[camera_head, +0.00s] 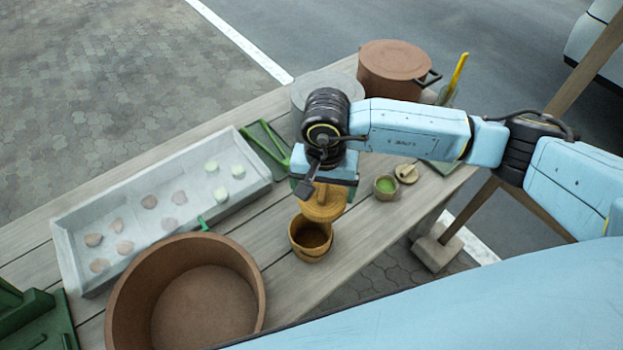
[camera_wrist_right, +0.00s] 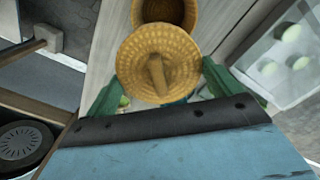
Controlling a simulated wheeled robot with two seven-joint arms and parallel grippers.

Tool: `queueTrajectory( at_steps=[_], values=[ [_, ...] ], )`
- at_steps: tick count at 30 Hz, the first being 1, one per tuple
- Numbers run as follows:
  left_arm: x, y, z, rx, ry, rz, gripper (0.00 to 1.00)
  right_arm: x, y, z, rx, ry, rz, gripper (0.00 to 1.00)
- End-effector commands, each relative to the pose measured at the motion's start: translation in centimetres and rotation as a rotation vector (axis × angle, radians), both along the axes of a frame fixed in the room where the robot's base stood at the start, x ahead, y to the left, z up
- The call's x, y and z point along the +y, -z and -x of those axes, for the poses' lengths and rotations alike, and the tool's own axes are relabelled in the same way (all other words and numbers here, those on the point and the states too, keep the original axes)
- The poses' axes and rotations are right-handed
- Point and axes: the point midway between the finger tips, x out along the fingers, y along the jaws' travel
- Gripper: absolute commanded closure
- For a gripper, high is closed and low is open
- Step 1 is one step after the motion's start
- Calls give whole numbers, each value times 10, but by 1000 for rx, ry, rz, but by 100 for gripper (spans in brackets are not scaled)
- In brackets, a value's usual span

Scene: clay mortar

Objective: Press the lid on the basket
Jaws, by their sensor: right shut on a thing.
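The basket (camera_head: 310,240) is a small round woven tan container standing open on the wooden table, near its front edge. The lid (camera_head: 322,204) is a round woven disc with a bar handle. My right gripper (camera_head: 318,188) is shut on the lid and holds it above and slightly behind the basket, apart from it. In the right wrist view the lid (camera_wrist_right: 158,62) lies between the green fingers of my right gripper (camera_wrist_right: 155,92), and the basket (camera_wrist_right: 172,12) shows just beyond it, its rim partly covered. My left gripper is not in view.
A large brown tub (camera_head: 255,290) stands left of the basket. A grey tray (camera_head: 68,246) with several pale and brown lumps lies behind it. A small green-filled cup (camera_head: 386,187) stands to the right. A lidded brown pot (camera_head: 395,62) is at the back.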

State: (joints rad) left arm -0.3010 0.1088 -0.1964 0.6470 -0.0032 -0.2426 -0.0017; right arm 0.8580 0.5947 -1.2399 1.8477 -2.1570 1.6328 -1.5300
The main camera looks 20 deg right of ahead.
Motion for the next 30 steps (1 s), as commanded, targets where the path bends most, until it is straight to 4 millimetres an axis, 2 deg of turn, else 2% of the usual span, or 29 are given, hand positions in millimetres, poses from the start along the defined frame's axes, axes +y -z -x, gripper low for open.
queueTrajectory(
  at_steps=[1, 3, 10, 20, 30],
  values=[
    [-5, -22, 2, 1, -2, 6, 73, 8, -10, 8, 5, 38, -4, 32],
    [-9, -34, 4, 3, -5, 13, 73, 16, -11, 16, 5, 93, -6, 32],
    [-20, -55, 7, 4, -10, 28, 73, 32, -10, 31, -1, 207, -13, 32],
    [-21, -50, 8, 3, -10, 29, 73, 34, 2, 33, -3, 227, -14, 32],
    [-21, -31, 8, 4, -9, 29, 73, 34, 33, 33, -2, 225, -14, 32]
  ],
)
